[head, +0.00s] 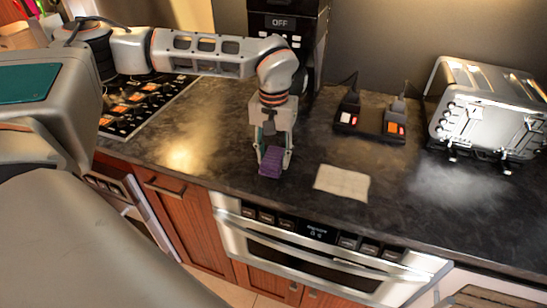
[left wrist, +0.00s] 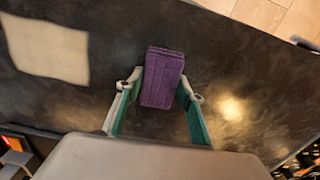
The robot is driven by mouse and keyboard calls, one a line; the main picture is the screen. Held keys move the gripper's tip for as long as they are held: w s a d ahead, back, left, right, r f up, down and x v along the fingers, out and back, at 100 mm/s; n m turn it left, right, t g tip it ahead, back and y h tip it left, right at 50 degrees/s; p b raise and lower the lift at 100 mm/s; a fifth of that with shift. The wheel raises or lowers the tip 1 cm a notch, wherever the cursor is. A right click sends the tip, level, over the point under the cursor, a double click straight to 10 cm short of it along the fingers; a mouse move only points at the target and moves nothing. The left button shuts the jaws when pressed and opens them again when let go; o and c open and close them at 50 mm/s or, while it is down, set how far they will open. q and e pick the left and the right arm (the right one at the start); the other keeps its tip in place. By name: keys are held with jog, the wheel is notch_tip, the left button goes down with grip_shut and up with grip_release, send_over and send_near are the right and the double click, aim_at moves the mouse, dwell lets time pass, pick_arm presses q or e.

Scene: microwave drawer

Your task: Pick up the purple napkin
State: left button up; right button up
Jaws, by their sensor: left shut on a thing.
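The purple napkin (head: 271,162) is a small folded block near the front edge of the dark counter. It also shows in the left wrist view (left wrist: 162,78), at the fingertips. My left gripper (head: 272,158) points down and is shut on the napkin, with one finger on each side of it. In the left wrist view the fingers (left wrist: 160,90) flank the napkin. I cannot tell whether the napkin is touching the counter or held just above it. My right gripper does not show.
A flat cream cloth (head: 341,183) lies on the counter (head: 225,130) right of the napkin. A power strip (head: 370,122) and a shiny toaster (head: 490,110) stand further right. A stovetop (head: 140,105) is at the left. A drawer microwave (head: 310,250) sits below the counter's front edge.

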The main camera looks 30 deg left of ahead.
aim_at(274, 156)
pick_arm(q)
notch_tip(274, 156, up, 20)
jog(key=p, duration=0.1)
dwell(0.4)
jog(key=shift+o, duration=0.8)
jog(key=shift+c, duration=0.6)
